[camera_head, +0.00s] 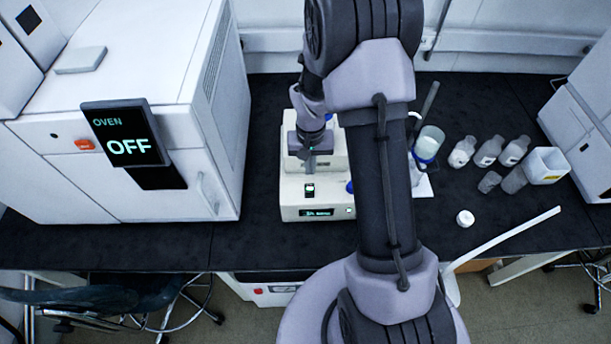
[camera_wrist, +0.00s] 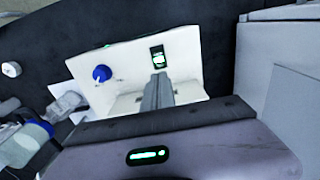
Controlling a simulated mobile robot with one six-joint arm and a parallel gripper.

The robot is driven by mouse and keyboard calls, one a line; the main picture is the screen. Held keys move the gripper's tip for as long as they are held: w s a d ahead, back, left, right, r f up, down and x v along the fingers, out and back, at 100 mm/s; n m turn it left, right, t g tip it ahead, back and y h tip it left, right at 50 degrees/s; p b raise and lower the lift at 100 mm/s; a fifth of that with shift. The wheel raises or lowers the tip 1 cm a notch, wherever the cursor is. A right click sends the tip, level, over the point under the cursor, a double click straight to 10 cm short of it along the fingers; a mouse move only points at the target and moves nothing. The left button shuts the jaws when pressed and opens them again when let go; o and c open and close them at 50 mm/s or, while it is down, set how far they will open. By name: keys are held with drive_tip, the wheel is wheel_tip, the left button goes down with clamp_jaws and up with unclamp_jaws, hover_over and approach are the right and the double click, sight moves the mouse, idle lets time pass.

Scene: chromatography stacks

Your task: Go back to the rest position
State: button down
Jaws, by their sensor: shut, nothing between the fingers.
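My gripper (camera_wrist: 160,76) is shut and empty, its two fingers together in the wrist view. It hangs over a white benchtop instrument (camera_wrist: 128,60), with the tips just below a small rocker switch with a green light (camera_wrist: 157,56) in the picture; I cannot tell whether they touch the surface. In the head view my gripper (camera_head: 309,168) is small and dark above the same instrument (camera_head: 290,200). The instrument's front has a lit display (camera_head: 317,212). My forearm hides its right part. A blue knob (camera_wrist: 102,73) shows beside the switch in the wrist view.
A large white oven (camera_head: 130,60) reading OFF stands close on the left. At right are a blue-banded bottle (camera_head: 428,143), several small bottles (camera_head: 487,152), a white square container (camera_head: 546,165) and a white cap (camera_head: 465,218).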

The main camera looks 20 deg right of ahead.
drive_tip(key=s+a+r+t+b, duration=0.2)
drive_tip(key=s+a+r+b, duration=0.15)
drive_tip(key=r, duration=0.35)
drive_tip(key=s+a+r+t+b, duration=0.1)
drive_tip(key=s+a+r+b, duration=0.25)
drive_tip(key=r+b, duration=0.2)
drive_tip(key=s+a+r+t+y+b, duration=0.2)
drive_tip(key=s+a, duration=0.4)
drive_tip(key=s, duration=0.6)
drive_tip(key=r+b, duration=0.1)
drive_tip(key=b, duration=0.1)
drive_tip(key=shift+s+t+b, duration=0.25)
drive_tip(key=shift+t+b, duration=0.15)
